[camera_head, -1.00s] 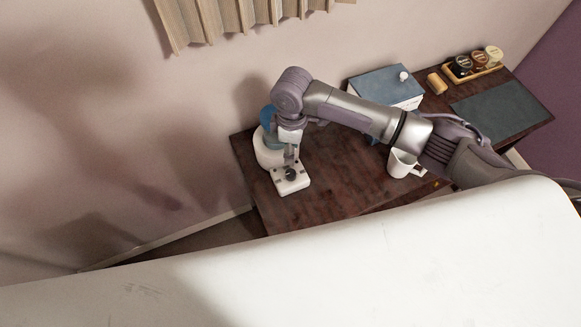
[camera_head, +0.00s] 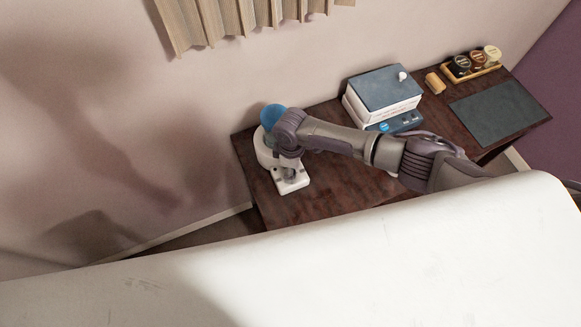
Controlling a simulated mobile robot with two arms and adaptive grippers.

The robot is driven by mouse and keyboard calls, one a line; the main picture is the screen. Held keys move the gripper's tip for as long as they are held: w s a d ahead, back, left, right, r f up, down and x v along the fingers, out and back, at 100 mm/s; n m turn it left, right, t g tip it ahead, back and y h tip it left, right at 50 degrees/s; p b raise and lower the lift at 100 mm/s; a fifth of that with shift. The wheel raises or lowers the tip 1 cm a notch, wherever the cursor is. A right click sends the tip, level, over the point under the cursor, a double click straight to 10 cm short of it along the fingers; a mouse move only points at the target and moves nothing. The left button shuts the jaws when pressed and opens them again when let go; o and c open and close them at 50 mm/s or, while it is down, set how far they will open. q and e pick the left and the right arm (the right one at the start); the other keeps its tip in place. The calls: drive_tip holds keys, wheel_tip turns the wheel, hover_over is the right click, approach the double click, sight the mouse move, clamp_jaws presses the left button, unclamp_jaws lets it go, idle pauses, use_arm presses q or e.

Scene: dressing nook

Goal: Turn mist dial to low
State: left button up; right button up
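The mist device (camera_head: 262,148), white with a round blue top (camera_head: 272,115), stands at the left end of the dark wooden table. Its low white base (camera_head: 297,184) juts out toward the front. My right arm comes in from the right, and its wrist covers part of the device. My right gripper (camera_head: 290,176) points down over the base, close to or at the dark dial. The dial is hidden, so I cannot see its setting or whether the fingers touch it. The finger opening is too small and covered to judge. My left gripper is out of view.
Further right are a tan roll (camera_head: 435,82), a tray of jars (camera_head: 472,68) and a dark mat (camera_head: 500,112). A large white surface (camera_head: 300,270) fills the foreground.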

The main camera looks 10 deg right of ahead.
clamp_jaws()
drive_tip(key=shift+m, duration=0.3)
drive_tip(key=m+p, duration=0.2)
drive_tip(key=m, duration=0.1)
drive_tip(key=shift+r+m+p, duration=0.15)
drive_tip(key=shift+m+p, duration=0.15)
drive_tip(key=shift+p, duration=0.05)
drive_tip(key=m+p, duration=0.1)
drive_tip(key=m, duration=0.2)
drive_tip(key=shift+m+p, duration=0.3)
drive_tip(key=m, duration=0.3)
drive_tip(key=shift+m+y, duration=0.3)
drive_tip(key=m, duration=0.3)
drive_tip(key=shift+t, duration=0.3)
drive_tip(key=shift+d+m, duration=0.1)
drive_tip(key=shift+m, duration=1.5)
